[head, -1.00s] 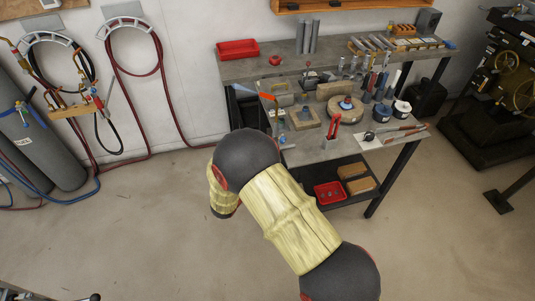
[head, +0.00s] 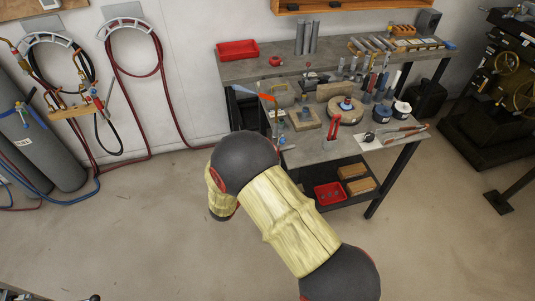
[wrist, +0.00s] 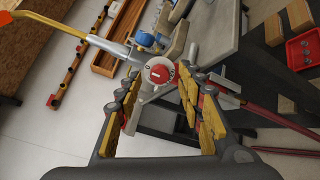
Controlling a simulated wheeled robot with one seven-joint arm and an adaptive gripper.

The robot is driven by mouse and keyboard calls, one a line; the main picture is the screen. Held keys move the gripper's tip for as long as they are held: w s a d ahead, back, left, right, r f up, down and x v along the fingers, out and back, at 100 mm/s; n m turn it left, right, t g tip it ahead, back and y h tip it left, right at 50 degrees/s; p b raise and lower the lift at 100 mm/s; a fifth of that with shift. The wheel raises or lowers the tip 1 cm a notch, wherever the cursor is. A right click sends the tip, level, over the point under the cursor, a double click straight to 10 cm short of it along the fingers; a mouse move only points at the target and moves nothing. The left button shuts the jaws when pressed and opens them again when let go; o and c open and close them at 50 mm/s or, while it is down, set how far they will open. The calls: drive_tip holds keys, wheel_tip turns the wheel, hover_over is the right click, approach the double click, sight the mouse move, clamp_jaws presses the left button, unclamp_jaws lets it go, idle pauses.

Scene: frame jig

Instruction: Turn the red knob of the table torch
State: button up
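The table torch (wrist: 117,47) crosses the upper left of the wrist view, with a yellow tube (wrist: 55,23) ending in an orange tip at the far left. Its round red knob (wrist: 160,73) faces the wrist camera, set in a pale metal collar. My gripper (wrist: 163,88) is open, with one yellow-padded finger on each side of the knob. I see gaps between the fingers and the knob; the depth between them is hard to tell. In the head view my arm hides the gripper and the knob.
The workbench (head: 310,157) is crowded with tools, blocks and round pots. A red tray (head: 238,49) lies at its back left. A lower shelf holds a red bin (head: 329,193) and wooden blocks. Gas cylinders (head: 40,150) stand at the left wall.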

drive_tip(key=v, duration=1.1)
drive_tip(key=shift+s, duration=0.2)
drive_tip(key=shift+a+f, duration=0.1)
